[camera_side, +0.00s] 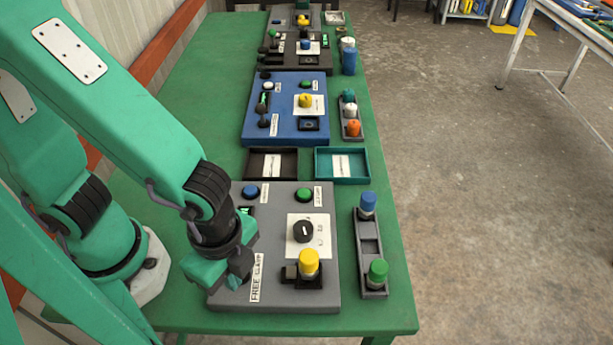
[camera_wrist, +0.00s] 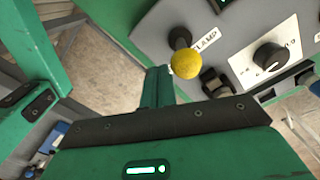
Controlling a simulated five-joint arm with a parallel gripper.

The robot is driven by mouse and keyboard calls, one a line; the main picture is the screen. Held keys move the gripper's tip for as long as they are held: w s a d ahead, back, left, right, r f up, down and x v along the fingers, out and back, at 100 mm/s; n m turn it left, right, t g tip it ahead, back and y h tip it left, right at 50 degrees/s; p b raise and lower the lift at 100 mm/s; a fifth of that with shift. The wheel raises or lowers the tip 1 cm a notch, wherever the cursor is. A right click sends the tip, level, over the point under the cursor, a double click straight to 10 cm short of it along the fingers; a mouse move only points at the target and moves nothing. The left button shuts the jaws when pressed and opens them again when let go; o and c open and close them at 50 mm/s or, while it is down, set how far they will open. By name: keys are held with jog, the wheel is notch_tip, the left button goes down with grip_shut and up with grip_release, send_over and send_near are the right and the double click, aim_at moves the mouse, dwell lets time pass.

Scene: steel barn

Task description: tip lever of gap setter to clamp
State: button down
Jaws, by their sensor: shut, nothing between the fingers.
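The nearest grey panel (camera_side: 222,297) carries a white label (camera_side: 257,278) reading FREE CLAMP. In the wrist view, a lever with a yellow ball knob (camera_wrist: 186,64) on a short dark stem stands beside the label (camera_wrist: 206,36), near its CLAMP lettering. Which way the lever leans is unclear. My gripper (camera_side: 240,277) is shut and empty, low over the panel's left part, and hides the lever in the side view. Its green fingers (camera_wrist: 159,84) show just left of the yellow knob; I cannot tell whether they touch it.
A black dial (camera_side: 303,232) sits on a white plate. A yellow-capped part (camera_side: 308,262) stands in a black holder right of the label. A grey rack (camera_side: 371,285) with blue-capped and green-capped parts lies right of the panel. Two trays (camera_side: 341,180) and a blue panel (camera_side: 253,128) lie beyond.

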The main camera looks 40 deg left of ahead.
jog(key=shift+w+a, duration=0.45)
jog(key=shift+s+d, duration=0.15)
jog(key=shift+d, duration=0.05)
jog(key=shift+s+d, duration=0.2)
jog(key=shift+s, duration=0.05)
jog(key=shift+d, duration=0.1)
dwell(0.3)
jog(key=shift+r, duration=0.1)
notch_tip(320, 180, up, 7)
dwell(1.3)
